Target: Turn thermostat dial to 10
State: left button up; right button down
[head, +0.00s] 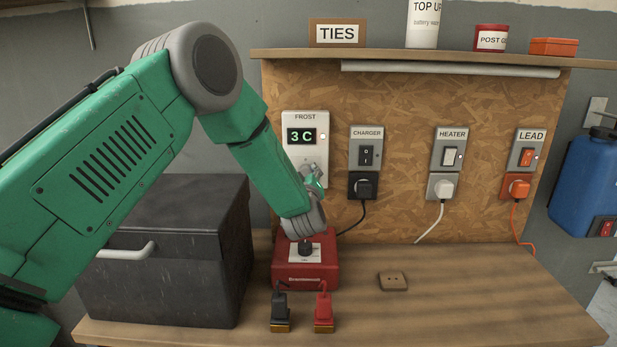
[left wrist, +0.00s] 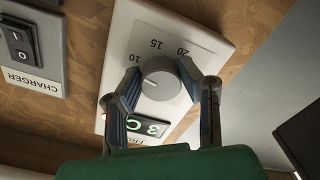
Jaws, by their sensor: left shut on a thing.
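The thermostat, a white plate labelled FROST (head: 293,158), is on the chipboard panel; its display (head: 301,136) reads 3 C. In the left wrist view the plate is upside down, and its grey round dial (left wrist: 161,80) has printed marks 10, 15 and 20 around it. A short pale line on the dial points to the picture's left, below the 10. My left gripper (left wrist: 160,72) has one finger on each side of the dial and is shut on it. In the head view the gripper (head: 314,178) is at the plate's lower part and hides the dial. My right gripper is not in view.
A red battery charger box (head: 305,270) stands on the bench below my arm, with black and red clamps in front. A black case (head: 180,260) is at left. CHARGER (head: 366,150), HEATER (head: 449,150) and LEAD (head: 529,150) switches are to the right. A shelf (head: 430,56) runs above.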

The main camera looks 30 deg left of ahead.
pick_arm(q)
jog(key=shift+w+a+r, duration=0.1)
jog(key=shift+a+r, duration=0.05)
jog(key=shift+r, duration=0.15)
jog(key=o, duration=1.1)
jog(key=shift+o, duration=0.2)
jog(key=shift+a+f, duration=0.1)
jog(key=shift+f, duration=0.1)
jog(key=v, duration=1.1)
jog(key=shift+s, duration=0.35)
jog(key=shift+f, duration=0.15)
